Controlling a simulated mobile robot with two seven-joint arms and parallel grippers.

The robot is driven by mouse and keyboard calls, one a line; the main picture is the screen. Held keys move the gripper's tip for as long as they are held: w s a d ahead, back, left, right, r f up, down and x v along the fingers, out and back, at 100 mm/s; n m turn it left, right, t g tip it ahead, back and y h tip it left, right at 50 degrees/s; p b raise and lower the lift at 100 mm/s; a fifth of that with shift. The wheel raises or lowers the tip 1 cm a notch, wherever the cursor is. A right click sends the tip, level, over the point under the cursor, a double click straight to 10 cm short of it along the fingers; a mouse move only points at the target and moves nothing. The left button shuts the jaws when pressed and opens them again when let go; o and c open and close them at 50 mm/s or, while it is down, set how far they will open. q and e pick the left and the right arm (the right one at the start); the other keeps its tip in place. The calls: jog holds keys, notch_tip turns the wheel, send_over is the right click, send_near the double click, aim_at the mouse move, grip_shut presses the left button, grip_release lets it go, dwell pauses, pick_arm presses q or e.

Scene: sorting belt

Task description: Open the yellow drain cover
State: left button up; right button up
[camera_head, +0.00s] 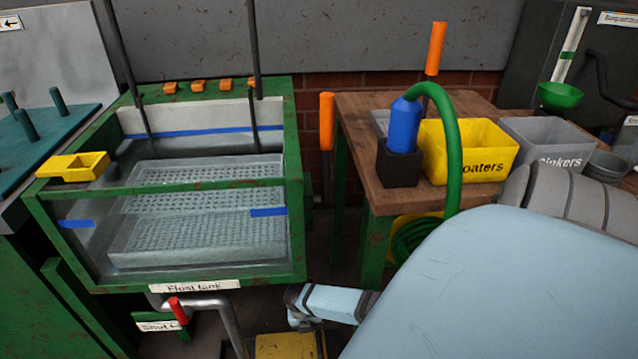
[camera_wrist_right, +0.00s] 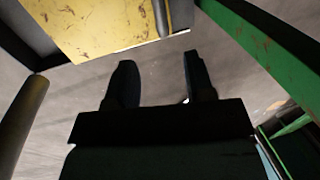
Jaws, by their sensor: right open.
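The yellow drain cover (camera_head: 285,346) shows at the bottom of the head view, low in front of the float tank and partly cut off by the frame edge. A scratched yellow panel that looks like the same cover (camera_wrist_right: 100,28) fills the upper left of the right wrist view. My right gripper (camera_wrist_right: 160,78) is open and empty, its two dark fingers pointing towards the panel's lower edge with a gap between. In the head view my right arm crosses the lower right, and its fingers cannot be made out there. My left gripper is not in view.
The float tank (camera_head: 295,180) stands at left, with a red-handled valve (camera_head: 178,310) and grey pipe (camera_head: 228,318) below. A wooden table (camera_head: 360,110) holds a yellow floaters bin (camera_head: 435,150) and a blue bottle (camera_head: 404,125). A green beam (camera_wrist_right: 262,45) runs right of my right gripper.

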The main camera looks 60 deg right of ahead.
jog(key=b, duration=0.5)
send_over(319, 345)
jog(key=f, duration=0.6)
jog(key=w+f, duration=0.1)
jog(key=f, duration=0.1)
jog(key=shift+a+f, duration=0.35)
jog(key=shift+f, duration=0.05)
jog(key=f, duration=0.1)
jog(key=f+b, duration=0.2)
jog(key=shift+s+d+f, duration=0.3)
jog(key=shift+f, duration=0.05)
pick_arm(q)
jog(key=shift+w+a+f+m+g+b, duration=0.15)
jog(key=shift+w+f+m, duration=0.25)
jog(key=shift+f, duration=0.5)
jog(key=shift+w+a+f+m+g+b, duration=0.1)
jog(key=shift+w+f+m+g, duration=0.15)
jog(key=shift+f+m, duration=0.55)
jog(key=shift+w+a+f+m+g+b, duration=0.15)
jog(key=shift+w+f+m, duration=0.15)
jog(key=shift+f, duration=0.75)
pick_arm(e)
jog(key=shift+s+d+f, duration=0.1)
jog(key=shift+f, duration=0.35)
grip_shut()
